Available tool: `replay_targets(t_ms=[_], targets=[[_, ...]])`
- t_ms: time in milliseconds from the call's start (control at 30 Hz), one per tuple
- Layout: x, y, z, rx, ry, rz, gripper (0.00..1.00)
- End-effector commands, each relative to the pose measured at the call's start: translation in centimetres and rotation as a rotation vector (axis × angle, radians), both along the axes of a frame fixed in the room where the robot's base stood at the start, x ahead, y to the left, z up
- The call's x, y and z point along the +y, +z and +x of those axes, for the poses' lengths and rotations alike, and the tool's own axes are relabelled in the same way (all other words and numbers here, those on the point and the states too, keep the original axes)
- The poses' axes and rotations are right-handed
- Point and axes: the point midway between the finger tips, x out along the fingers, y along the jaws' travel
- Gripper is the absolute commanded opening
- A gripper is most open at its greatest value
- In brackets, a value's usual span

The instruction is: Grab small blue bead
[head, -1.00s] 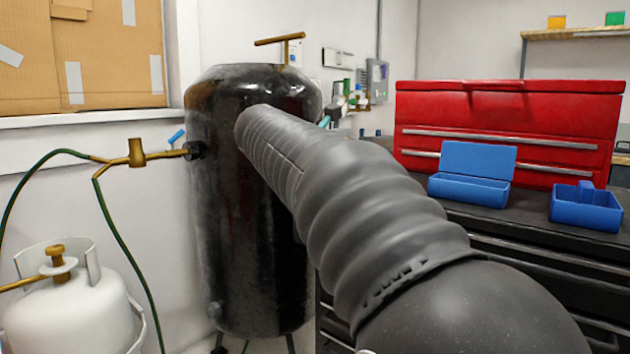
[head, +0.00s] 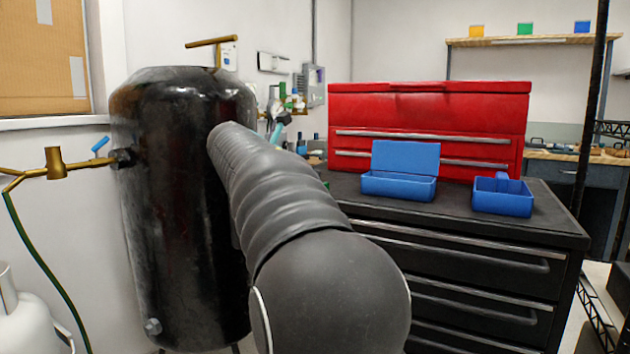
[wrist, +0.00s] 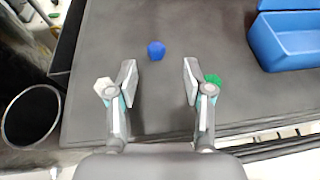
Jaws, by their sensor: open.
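A small round blue bead (wrist: 156,50) lies on the dark top of the black tool cabinet (wrist: 100,30) in the wrist view. My gripper (wrist: 158,78) is open, with one finger on each side of the picture. The bead shows beyond the fingertips, roughly in line with the gap between them, a little left of its middle. Nothing is between the fingers. In the head view my arm hides the bead and most of my gripper.
A blue open bin (head: 400,186) and a smaller blue bin (head: 503,196) stand on the black cabinet. A red tool chest (head: 430,115) is behind them. A tall black tank (head: 180,210) stands left of the cabinet. The cabinet top around the bead is clear.

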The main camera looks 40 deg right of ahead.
Motion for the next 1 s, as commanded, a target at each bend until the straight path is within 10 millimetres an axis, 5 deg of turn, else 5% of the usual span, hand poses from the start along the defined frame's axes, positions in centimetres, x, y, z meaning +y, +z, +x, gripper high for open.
replay_targets(t_ms=[300,567,767,1000], targets=[[-3.7,-1.1,1.6,0.002,-0.003,-0.001,0.51],[-4.2,-1.3,1.8,0.001,0.000,0.000,0.51],[-4.2,-1.3,1.8,0.001,0.000,0.000,0.08],[-4.2,-1.3,1.8,0.000,0.000,0.000,0.06]])
